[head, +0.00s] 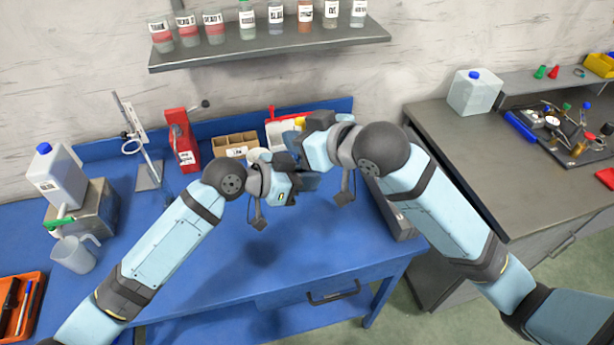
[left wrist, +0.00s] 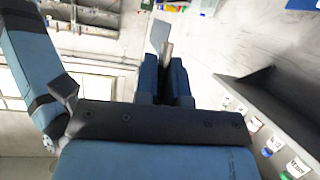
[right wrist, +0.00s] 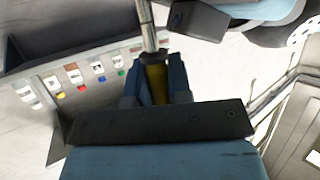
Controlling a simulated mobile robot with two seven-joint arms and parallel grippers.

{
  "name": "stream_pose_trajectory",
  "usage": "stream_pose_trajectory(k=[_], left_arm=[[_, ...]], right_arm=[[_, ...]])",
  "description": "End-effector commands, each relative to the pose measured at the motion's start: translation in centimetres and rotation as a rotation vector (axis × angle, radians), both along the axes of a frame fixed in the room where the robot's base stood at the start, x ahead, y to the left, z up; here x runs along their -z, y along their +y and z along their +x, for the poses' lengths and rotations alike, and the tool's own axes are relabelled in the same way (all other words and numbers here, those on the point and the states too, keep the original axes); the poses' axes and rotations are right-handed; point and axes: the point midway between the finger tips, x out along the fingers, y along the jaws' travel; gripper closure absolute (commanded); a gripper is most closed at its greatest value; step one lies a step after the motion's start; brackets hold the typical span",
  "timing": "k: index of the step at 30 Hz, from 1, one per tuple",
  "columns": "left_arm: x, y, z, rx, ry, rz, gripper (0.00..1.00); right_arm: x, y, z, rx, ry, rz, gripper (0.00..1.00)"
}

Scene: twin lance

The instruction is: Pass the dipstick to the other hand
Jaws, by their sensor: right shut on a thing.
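The dipstick shows in the right wrist view as a grey metal rod (right wrist: 148,28) with a yellow grip (right wrist: 156,82). My right gripper (right wrist: 155,75) is shut on the yellow grip. In the head view, my right gripper (head: 296,142) is raised just above and behind my left gripper (head: 308,181), both over the blue bench. My left gripper's two blue fingers (left wrist: 166,72) show in the left wrist view with a narrow gap. A pale flat strip (left wrist: 159,36) shows beyond them; whether they touch the dipstick is unclear. The arms hide it in the head view.
The blue bench (head: 215,255) has clear room in front. A stand (head: 149,172), red box (head: 182,140) and compartment tray (head: 215,148) stand behind. A white canister (head: 58,178) and jug (head: 76,253) are left. A bottle shelf (head: 270,45) hangs above.

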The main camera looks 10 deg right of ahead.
Motion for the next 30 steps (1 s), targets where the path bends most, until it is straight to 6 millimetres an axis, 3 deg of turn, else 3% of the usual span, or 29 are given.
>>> stream_pose_trajectory(k=[3,4,7,19,30], left_arm=[[0.0,-0.1,-0.1,0.003,0.000,0.000,1.00],[0.0,-0.1,-0.1,0.003,0.000,-0.001,1.00],[0.0,-0.1,-0.1,0.003,0.000,-0.001,1.00],[0.0,-0.1,-0.1,0.002,0.001,0.000,1.00],[0.0,-0.1,-0.1,0.002,0.000,-0.001,1.00]], right_arm=[[0.0,-0.1,0.1,0.001,-0.002,-0.001,1.00],[0.0,-0.1,0.1,0.001,-0.002,-0.001,0.74],[0.0,-0.1,0.1,0.001,-0.002,-0.001,0.51],[-0.3,-0.6,-0.6,0.002,-0.001,-0.002,0.51],[-3.2,-5.0,-5.9,0.003,-0.003,-0.003,0.51]])
